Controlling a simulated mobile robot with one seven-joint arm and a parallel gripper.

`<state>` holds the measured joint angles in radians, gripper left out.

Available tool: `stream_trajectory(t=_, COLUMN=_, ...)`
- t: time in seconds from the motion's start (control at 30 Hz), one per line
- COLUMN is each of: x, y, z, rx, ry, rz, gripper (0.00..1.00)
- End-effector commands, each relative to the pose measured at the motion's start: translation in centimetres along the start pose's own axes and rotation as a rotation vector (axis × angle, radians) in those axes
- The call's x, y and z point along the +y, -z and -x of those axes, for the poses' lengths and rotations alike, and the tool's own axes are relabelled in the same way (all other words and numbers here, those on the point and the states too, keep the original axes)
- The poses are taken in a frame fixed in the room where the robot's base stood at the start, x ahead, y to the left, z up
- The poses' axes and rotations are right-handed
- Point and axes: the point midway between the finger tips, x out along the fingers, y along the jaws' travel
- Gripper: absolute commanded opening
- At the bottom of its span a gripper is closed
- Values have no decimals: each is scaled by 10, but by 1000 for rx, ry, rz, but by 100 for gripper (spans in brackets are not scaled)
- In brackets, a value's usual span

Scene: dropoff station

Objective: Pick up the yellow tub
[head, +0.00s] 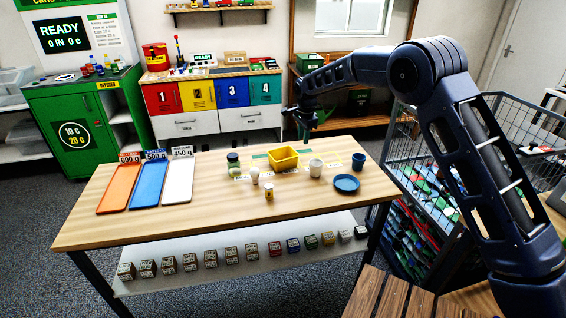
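The yellow tub (283,159) stands upright on the wooden table (222,208), a little right of the table's middle and toward its back edge. It is a small rectangular open box. My gripper (306,126) hangs from the dark arm, above and slightly right of the tub in the picture, and looks apart from it. The fingers are small and dark here, so I cannot tell whether they are open or shut.
Near the tub stand a green-lidded jar (233,162), a white cup (315,168), a blue cup (358,161), a blue plate (346,183) and a small bottle (269,191). Orange, blue and white trays (177,181) lie left. A wire cage (432,190) stands right.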

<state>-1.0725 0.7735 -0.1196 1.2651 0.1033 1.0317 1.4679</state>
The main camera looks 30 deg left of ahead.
Motion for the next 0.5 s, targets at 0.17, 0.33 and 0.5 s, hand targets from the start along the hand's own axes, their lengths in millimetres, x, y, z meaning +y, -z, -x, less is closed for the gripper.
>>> stream_trajectory(t=0.17, x=-15, y=-38, z=-32, rx=2, ry=-13, rz=-14, gripper=28)
stream_trajectory(t=0.33, x=-18, y=-46, z=-43, rx=3, ry=-16, rz=-22, gripper=28)
stream_trajectory(t=0.5, x=-17, y=-46, z=-60, rx=2, ry=-18, rz=-22, gripper=28)
